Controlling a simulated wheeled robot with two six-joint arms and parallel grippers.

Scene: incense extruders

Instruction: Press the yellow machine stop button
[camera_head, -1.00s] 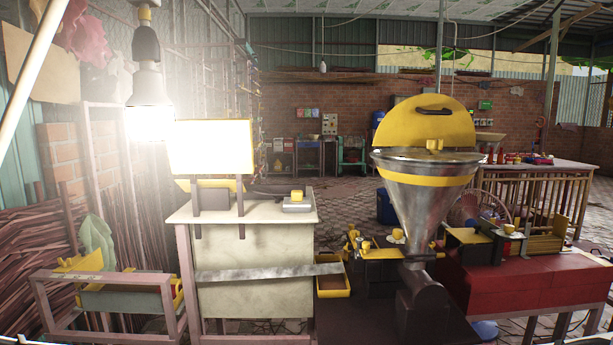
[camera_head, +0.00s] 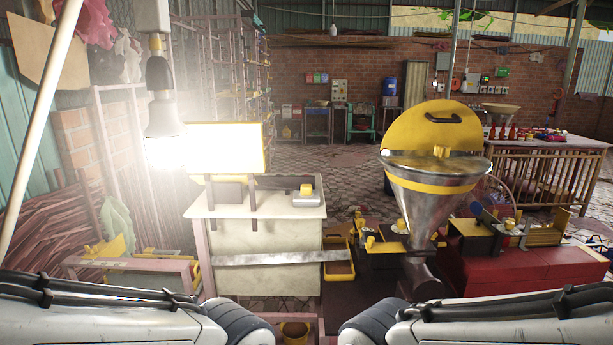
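A small grey box with a yellow button-like top (camera_head: 306,190) sits on the right end of the pale cabinet's top (camera_head: 222,208). Other small yellow knobs (camera_head: 370,243) show on the dark machine parts beside the large metal funnel (camera_head: 432,205), which has a yellow band and a raised yellow lid (camera_head: 432,128). I cannot tell from this distance which yellow piece is the stop button. My two arms cross the bottom left and bottom right of the view. Neither gripper shows, and nothing is seen touching the yellow pieces.
A bright hanging lamp (camera_head: 163,128) and a glowing white panel (camera_head: 224,150) stand at the left. A metal strip (camera_head: 270,258) runs across the cabinet front to a yellow tray (camera_head: 338,268). A red bench (camera_head: 520,270) is at the right. Open paved floor lies behind.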

